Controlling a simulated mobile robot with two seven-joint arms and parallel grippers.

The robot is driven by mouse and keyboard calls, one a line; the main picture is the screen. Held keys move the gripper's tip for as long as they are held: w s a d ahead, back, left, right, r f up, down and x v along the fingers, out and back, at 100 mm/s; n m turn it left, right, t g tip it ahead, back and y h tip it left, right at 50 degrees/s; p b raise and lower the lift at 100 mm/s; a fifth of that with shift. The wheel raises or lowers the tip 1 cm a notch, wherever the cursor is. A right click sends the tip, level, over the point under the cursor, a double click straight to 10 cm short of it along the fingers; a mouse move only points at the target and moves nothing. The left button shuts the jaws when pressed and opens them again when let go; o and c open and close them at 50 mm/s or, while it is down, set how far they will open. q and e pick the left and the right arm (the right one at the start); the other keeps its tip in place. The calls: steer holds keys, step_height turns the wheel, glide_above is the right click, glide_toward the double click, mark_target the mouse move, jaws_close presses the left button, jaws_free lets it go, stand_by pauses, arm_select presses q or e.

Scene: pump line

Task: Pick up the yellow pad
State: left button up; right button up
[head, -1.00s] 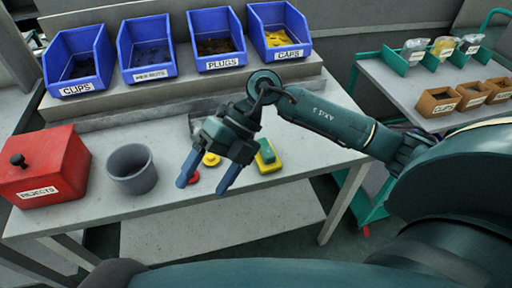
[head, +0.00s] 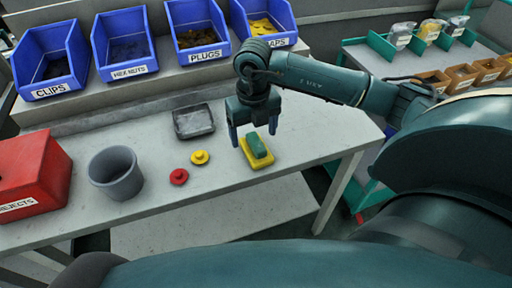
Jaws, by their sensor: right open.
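The yellow pad (head: 260,162) lies on the grey table near its right end. A green block (head: 257,145) rests on top of it and hides its middle. My right gripper (head: 253,137) is open and points down over the pad and the green block. One finger stands to the left of the block, the other to its right. I cannot tell whether the fingers touch anything. My left gripper is not in view.
A yellow knob (head: 200,157), a red knob (head: 179,177), a dark tray (head: 194,121) and a grey cup (head: 116,174) stand left of the pad. A red rejects box (head: 32,172) is far left. Blue bins (head: 122,45) line the back shelf.

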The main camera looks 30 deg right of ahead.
mark_target(256, 142)
steer(key=f, duration=0.4)
steer(key=shift+s+d+f, duration=0.15)
steer(key=shift+d+f, duration=0.1)
steer(key=shift+f, duration=0.15)
steer(key=shift+c, duration=0.6)
steer(key=c, duration=1)
steer(key=shift+o, duration=0.2)
step_height(256, 142, up, 10)
steer(key=shift+r, duration=0.1)
